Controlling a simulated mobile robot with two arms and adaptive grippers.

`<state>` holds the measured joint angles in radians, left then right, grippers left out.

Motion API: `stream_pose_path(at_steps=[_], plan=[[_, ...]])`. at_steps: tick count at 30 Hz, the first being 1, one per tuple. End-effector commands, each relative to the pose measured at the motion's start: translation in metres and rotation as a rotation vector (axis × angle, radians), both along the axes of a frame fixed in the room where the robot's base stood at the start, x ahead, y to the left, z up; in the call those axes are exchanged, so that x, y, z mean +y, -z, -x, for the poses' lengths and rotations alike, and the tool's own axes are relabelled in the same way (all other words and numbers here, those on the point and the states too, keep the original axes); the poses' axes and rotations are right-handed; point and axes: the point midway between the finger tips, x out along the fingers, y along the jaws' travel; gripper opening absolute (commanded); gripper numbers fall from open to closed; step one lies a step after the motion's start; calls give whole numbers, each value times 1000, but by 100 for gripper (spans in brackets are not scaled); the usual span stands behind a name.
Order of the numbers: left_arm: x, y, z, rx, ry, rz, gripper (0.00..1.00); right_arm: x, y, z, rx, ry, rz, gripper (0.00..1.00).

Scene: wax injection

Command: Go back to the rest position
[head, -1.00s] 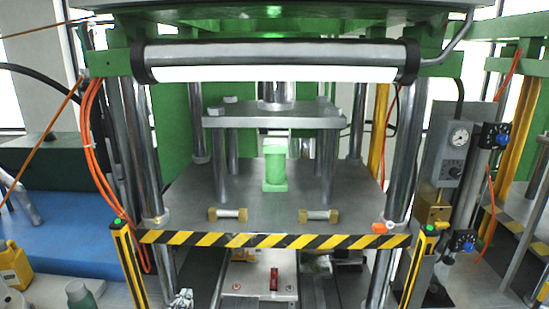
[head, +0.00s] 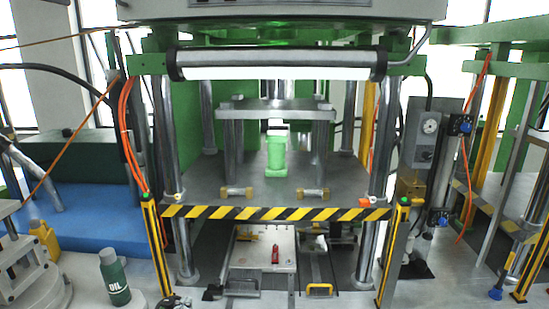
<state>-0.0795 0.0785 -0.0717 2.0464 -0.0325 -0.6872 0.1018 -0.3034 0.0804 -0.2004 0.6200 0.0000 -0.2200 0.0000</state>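The injection press fills the middle of the head view. A light green block (head: 275,158) stands upright on the grey press plate (head: 215,183), under the raised upper plate (head: 250,116). Two small rollers with brass-coloured ends, a left one (head: 237,192) and a right one (head: 313,193), lie at the plate's front. A small part of what looks like my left gripper (head: 175,302) shows at the bottom edge, apart from the press. Its fingers are too cut off to tell open from shut. My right gripper is not in view.
A yellow-black striped bar (head: 275,213) crosses the press front between two yellow posts. Below it are a pale tray (head: 262,268) and a yellow handle (head: 319,290). A green oil bottle (head: 115,278) and a yellow object (head: 43,238) stand at left. A gauge panel (head: 428,130) is at right.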

Motion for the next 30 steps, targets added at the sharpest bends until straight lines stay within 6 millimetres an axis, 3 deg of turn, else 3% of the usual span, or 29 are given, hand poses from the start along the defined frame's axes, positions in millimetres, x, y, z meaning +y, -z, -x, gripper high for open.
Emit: stream_pose_path(at_steps=[11, 21, 30], plan=[[-3, 60, 73, 274, 16, -37, 0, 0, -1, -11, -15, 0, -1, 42], [-6, 113, 188, 631, 52, -82, 0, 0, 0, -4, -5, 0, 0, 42], [-7, 132, 289, 915, 93, -119, 0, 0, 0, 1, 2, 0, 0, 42]])
